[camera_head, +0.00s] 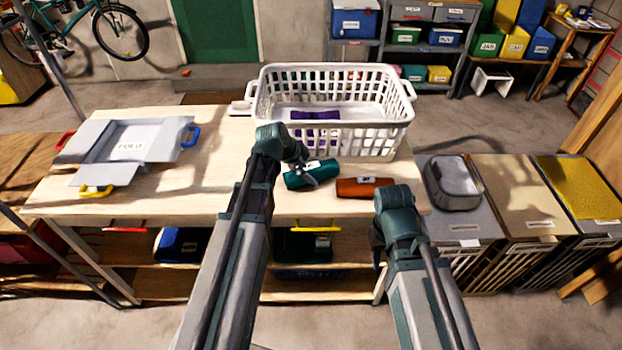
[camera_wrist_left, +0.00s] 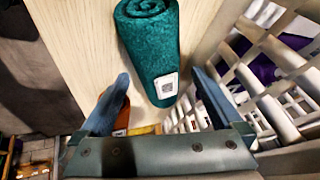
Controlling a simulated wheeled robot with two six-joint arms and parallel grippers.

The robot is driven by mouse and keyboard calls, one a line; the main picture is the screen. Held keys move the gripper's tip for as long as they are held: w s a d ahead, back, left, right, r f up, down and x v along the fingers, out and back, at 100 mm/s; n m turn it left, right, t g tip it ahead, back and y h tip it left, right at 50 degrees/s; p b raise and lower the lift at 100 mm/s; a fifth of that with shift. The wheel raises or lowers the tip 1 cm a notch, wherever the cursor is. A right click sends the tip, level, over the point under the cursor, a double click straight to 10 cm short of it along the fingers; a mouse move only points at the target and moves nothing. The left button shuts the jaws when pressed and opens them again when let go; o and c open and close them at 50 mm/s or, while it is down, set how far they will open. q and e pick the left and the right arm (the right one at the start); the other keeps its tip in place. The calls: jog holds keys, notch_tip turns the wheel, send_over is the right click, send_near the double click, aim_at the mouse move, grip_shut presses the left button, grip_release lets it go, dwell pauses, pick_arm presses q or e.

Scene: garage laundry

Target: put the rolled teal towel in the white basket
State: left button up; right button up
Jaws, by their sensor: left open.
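The rolled teal towel (camera_head: 325,172) lies on the wooden table in front of the white basket (camera_head: 381,138). In the left wrist view the towel (camera_wrist_left: 150,45) shows its spiral end and a white tag. My left gripper (camera_head: 308,170) is open and empty, low over the towel; its fingers (camera_wrist_left: 160,80) are spread to either side of the towel's near end in the wrist view. The basket (camera_wrist_left: 268,75) is at the right of that view and holds a purple item (camera_head: 315,115). My right gripper (camera_head: 385,238) is near the table's front edge; its fingers are not clear.
A rolled orange towel (camera_head: 363,187) lies right of the teal one, close to the table's front edge. A grey folding board (camera_head: 130,150) lies on the table's left. Bins (camera_head: 465,225) stand to the right, one with a metal container (camera_head: 452,182) on top. The table's middle left is clear.

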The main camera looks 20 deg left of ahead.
pick_arm(q)
jog(key=shift+b+x, duration=0.4)
jog(key=shift+x, duration=0.55)
pick_arm(e)
jog(key=shift+f, duration=0.75)
pick_arm(q)
grip_shut()
jog(key=shift+r, duration=0.15)
